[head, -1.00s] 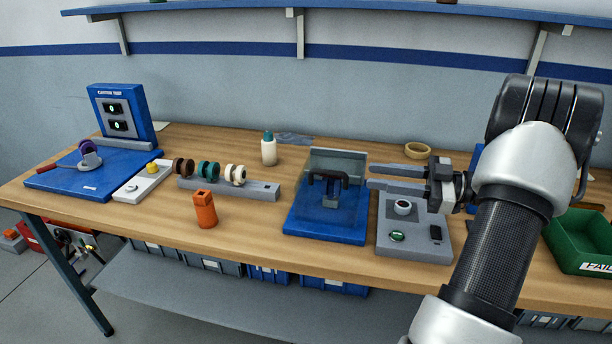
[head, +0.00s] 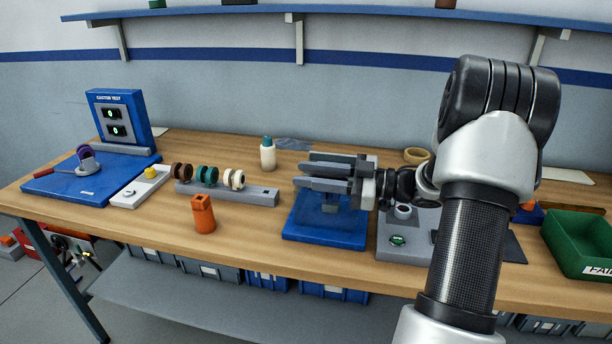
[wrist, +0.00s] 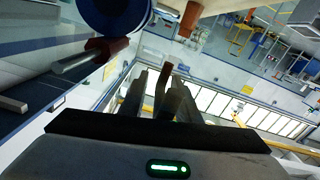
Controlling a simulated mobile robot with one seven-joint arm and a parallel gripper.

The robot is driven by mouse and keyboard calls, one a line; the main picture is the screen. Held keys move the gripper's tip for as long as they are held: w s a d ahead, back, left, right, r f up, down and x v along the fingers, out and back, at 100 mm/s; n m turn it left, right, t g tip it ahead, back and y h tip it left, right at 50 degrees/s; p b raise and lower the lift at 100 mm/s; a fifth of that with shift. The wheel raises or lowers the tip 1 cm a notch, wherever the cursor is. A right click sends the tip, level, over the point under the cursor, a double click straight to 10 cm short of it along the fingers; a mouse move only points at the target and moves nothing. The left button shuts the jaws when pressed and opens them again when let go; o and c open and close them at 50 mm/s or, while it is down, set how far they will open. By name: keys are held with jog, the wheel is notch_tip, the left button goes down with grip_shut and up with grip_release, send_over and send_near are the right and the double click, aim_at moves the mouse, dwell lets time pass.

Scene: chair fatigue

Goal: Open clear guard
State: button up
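The clear guard is a see-through cover on a blue base fixture (head: 325,236) in the middle of the bench. It is mostly hidden behind my gripper now, and so is its dark handle. My gripper (head: 300,176) lies level across the upper part of the fixture, with its grey fingers pointing left. The fingers show a gap between them. I cannot tell whether the handle sits between them or whether they touch the guard. In the wrist view the fingers (wrist: 160,92) stand apart, with a dark piece near them that I cannot identify.
A grey control box with a green button (head: 397,241) is right of the fixture, partly under my arm. A green bin (head: 580,240) is at far right. An orange block (head: 202,214), a roller rack (head: 225,194) and a white bottle (head: 268,155) stand to the left.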

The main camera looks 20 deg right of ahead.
jog(key=shift+w+a, duration=0.3)
jog(key=shift+a, duration=0.15)
grip_shut()
jog(key=shift+r, duration=0.15)
